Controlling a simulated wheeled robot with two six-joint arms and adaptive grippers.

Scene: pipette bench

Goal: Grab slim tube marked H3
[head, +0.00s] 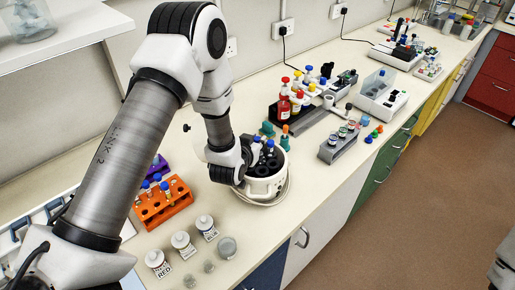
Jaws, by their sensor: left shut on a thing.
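My left gripper (246,164) is low at the left side of a white round holder (267,187) with dark round openings, on the bench. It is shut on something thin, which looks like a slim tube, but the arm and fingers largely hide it. Blue-capped slim tubes (270,146) stand at the holder's back, close to the gripper. More slim tubes with blue caps stand in an orange rack (163,205) to the left. No H3 mark can be read at this size. My right gripper is not in view.
White-lidded jars (182,244) and small clear dishes (227,247) stand at the front. Red bottles (284,104) and a dark rack are behind the holder. A grey rack (340,141) of vials stands to the right. Bare bench (310,172) lies between it and the holder.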

